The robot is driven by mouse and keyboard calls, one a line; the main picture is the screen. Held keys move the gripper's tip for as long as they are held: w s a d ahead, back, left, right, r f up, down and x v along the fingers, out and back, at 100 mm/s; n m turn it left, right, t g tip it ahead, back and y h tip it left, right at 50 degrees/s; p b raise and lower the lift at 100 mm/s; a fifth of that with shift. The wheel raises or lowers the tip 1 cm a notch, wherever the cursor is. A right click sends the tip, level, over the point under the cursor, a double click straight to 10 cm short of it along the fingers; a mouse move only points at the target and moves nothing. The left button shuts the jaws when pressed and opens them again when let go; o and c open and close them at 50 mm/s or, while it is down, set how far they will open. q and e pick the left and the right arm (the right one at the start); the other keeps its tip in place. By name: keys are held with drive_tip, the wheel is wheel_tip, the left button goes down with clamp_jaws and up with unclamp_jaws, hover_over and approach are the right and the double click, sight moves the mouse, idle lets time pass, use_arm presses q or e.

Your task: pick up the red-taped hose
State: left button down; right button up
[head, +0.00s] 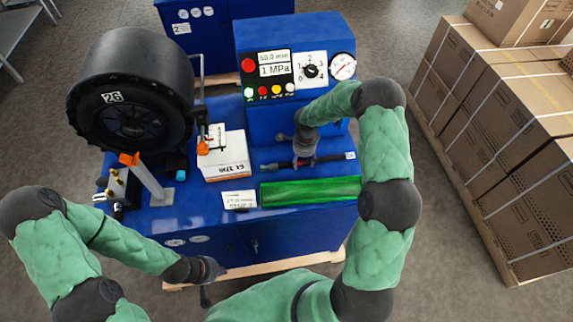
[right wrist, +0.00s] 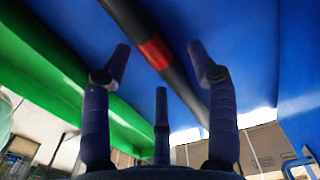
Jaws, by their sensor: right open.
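The red-taped hose is a dark rod-like hose (head: 333,158) lying across the blue bench top. In the right wrist view its red band (right wrist: 155,52) shows between my fingertips. My right gripper (head: 304,162) is over the hose, pointing down, and hides part of it in the head view. In the right wrist view this gripper (right wrist: 158,62) is open, its fingers on either side of the hose; I cannot tell whether they touch it. My left gripper (head: 211,284) is low in front of the bench, away from the hose; its finger opening is unclear.
A green tray (head: 310,191) lies just in front of the hose. A white box (head: 225,158) and a label card (head: 239,200) are to its left. A large black tyre-like wheel (head: 133,90) stands further left. The control panel (head: 288,72) rises behind; cartons (head: 500,120) stand right.

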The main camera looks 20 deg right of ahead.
drive_tip(key=shift+f, duration=0.45)
clamp_jaws()
drive_tip(key=shift+r, duration=0.1)
